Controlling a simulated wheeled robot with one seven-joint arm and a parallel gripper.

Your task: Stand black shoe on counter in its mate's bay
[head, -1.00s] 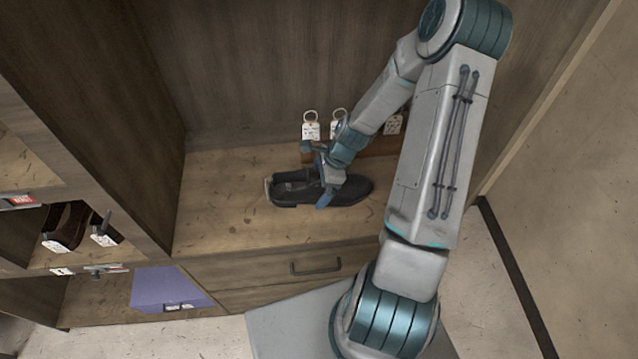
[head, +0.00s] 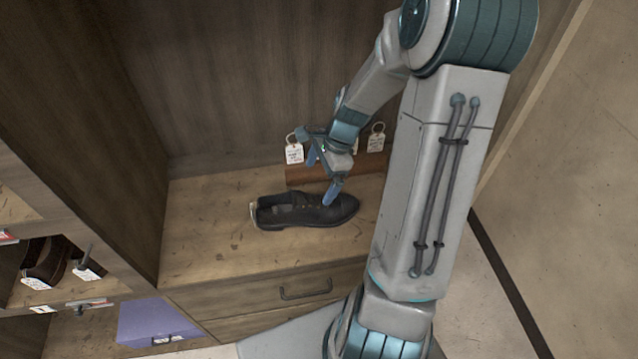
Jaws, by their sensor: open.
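The black shoe (head: 285,215) lies sole down on the wooden counter (head: 215,235), its toe to the right and its open heel end to the left. A pale loop shows at the heel. My gripper (head: 323,177) is open above and behind the front half of the shoe. Its nearer finger overlaps the shoe's upper in the picture; I cannot tell if it touches. In the left shelving, a bay holds dark brown footwear (head: 45,262) with white tags. I cannot make out a black mate there.
A brown wooden bar (head: 305,174) with ringed white tags (head: 294,153) stands at the back of the counter. A drawer with a handle (head: 305,290) is below. A purple box (head: 150,322) sits in the lower left bay. The counter's left part is clear.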

